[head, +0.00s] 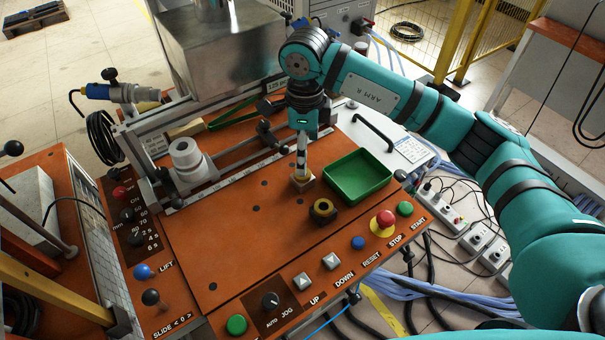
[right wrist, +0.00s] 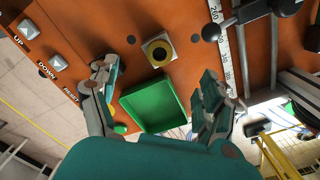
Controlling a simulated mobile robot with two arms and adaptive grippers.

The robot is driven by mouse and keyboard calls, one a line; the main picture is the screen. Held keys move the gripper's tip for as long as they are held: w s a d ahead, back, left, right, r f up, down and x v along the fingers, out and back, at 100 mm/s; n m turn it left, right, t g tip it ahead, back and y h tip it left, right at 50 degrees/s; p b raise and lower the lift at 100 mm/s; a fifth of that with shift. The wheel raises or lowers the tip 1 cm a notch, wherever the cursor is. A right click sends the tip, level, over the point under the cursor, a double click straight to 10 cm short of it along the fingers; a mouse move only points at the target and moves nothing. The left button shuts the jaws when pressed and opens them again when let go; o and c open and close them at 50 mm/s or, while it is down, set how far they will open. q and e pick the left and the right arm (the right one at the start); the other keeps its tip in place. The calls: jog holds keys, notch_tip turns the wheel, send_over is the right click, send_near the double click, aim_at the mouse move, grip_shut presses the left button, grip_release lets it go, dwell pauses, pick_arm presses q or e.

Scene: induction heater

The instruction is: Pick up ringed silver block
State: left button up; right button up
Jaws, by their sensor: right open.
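The ringed silver block (head: 304,184) stands on the orange bench top, just left of the green tray. The right wrist view shows it from above as a pale square block (right wrist: 158,51) with a yellow ring and a dark centre. My right gripper (head: 301,165) is above it, pointing down, and hides part of it in the head view. In the right wrist view the two fingers of my right gripper (right wrist: 156,70) are spread wide and empty, with the block beyond them. Exact height above it is hard to tell. My left gripper is not in view.
A dark block with a brass ring (head: 323,209) stands close in front of the silver block. The green tray (head: 352,201) is to the right. Buttons and a red emergency stop (head: 384,220) line the front edge. A rail with clamps (head: 240,152) runs behind.

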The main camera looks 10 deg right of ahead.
aim_at(302, 180)
notch_tip(302, 180, down, 4)
jog(key=shift+a+f+p, duration=0.15)
jog(key=shift+p, duration=0.6)
jog(key=f, duration=0.1)
jog(key=f+p, duration=0.1)
jog(key=f, duration=0.1)
jog(key=shift+a+f, duration=0.25)
jog(key=shift+f, duration=0.1)
jog(key=shift+f+p, duration=0.25)
jog(key=shift+p, duration=0.05)
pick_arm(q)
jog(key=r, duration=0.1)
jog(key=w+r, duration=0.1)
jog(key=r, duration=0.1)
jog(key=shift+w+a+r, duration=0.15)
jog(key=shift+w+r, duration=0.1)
pick_arm(e)
jog(key=shift+f, duration=0.1)
jog(key=shift+c, duration=0.4)
jog(key=c, duration=1.3)
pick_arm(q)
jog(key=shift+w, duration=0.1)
pick_arm(e)
jog(key=shift+o, duration=0.2)
